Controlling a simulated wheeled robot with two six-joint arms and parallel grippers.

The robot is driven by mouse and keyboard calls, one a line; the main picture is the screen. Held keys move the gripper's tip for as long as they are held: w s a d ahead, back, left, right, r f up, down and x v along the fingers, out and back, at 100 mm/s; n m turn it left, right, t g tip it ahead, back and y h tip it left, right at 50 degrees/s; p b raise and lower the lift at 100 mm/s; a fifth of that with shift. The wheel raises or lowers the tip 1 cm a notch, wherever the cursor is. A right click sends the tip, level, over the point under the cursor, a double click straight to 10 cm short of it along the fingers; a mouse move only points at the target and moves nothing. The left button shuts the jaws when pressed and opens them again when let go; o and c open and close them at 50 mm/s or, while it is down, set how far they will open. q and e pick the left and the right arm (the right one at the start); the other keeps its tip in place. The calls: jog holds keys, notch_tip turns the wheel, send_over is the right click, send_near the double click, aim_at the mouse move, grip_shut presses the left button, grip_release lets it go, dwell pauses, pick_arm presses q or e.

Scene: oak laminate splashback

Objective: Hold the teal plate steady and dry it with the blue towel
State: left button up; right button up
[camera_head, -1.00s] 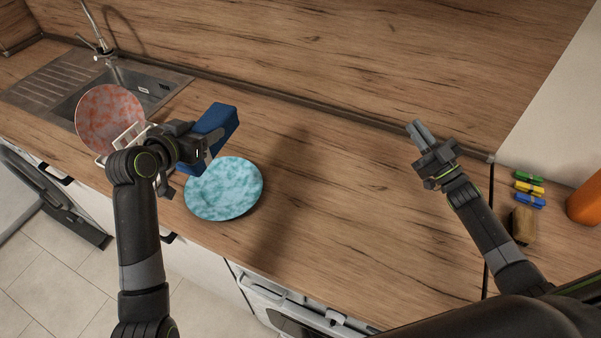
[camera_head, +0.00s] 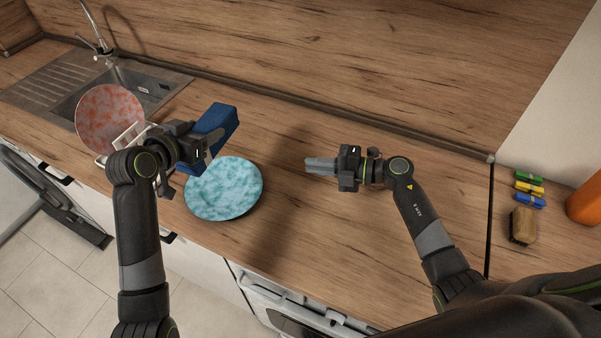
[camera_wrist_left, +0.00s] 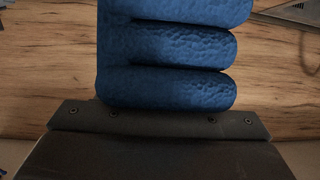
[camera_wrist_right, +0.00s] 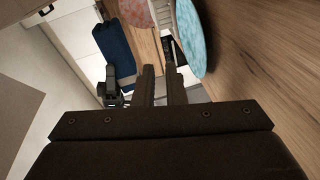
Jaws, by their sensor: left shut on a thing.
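The teal plate (camera_head: 224,190) lies face up near the front edge of the counter; it also shows in the right wrist view (camera_wrist_right: 192,38). My left gripper (camera_head: 207,147) is shut on the blue towel (camera_head: 216,122), a folded block held just behind and above the plate's far left edge. The towel fills the upper middle of the left wrist view (camera_wrist_left: 180,60) and hides the fingertips there. My right gripper (camera_head: 318,166) is empty, right of the plate and apart from it, fingers pointing left. The right wrist view shows a narrow gap between its fingers (camera_wrist_right: 161,72).
A red-speckled plate (camera_head: 108,115) stands in a white rack (camera_head: 131,134) beside the sink (camera_head: 120,90). At the right are several coloured clips (camera_head: 528,188), a brown sponge-like block (camera_head: 522,226) and an orange object (camera_head: 585,196). The counter's middle is clear.

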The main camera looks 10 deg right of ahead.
aim_at(259, 181)
jog(key=shift+w+a+f+n+g+h, duration=0.2)
jog(key=shift+a+f+n+g+h, duration=0.1)
jog(key=shift+a+f+n+h, duration=0.4)
jog(key=shift+w+a+f+n+g+h, duration=0.3)
jog(key=shift+a+f+n+h, duration=0.3)
jog(key=shift+n, duration=0.25)
jog(key=shift+w+a+f+n+g+h, duration=0.15)
jog(key=shift+a+f+n+g+h, duration=0.25)
jog(key=shift+a+n, duration=0.35)
jog(key=x, duration=1.2)
jog(key=shift+d+f, duration=0.1)
jog(key=shift+d, duration=0.05)
grip_shut()
pick_arm(q)
jog(key=shift+n+t+y, duration=0.5)
jog(key=shift+n+y, duration=0.3)
jog(key=shift+a+f, duration=0.3)
jog(key=shift+f, duration=2.05)
jog(key=shift+a+f, duration=0.35)
jog(key=shift+f, duration=2)
jog(key=shift+a+f, duration=0.3)
jog(key=shift+f, duration=2.05)
jog(key=shift+f, duration=0.15)
